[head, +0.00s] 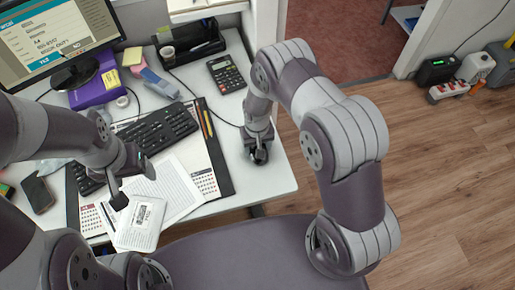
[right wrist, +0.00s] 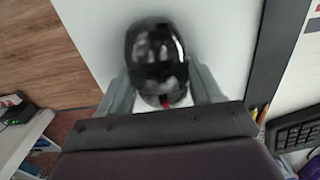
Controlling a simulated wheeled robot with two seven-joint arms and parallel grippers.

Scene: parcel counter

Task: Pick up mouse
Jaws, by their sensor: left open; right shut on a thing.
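The mouse (right wrist: 157,60) is a glossy black, rounded thing in the right wrist view, between the two grey fingers of my right gripper (right wrist: 161,88). The fingers are shut on its sides. In the head view my right gripper (head: 257,150) is at the right part of the desk, with the dark mouse (head: 260,156) just showing below it. I cannot tell whether the mouse touches the desk. My left gripper (head: 126,190) is open and empty above the papers at the front left.
The white desk (head: 265,185) holds a keyboard (head: 157,129), a calculator (head: 226,74), a black organizer tray (head: 190,47), a monitor (head: 60,35) and a phone (head: 38,194). A white labelled packet (head: 140,222) lies near the front edge. Wooden floor (head: 440,170) is to the right.

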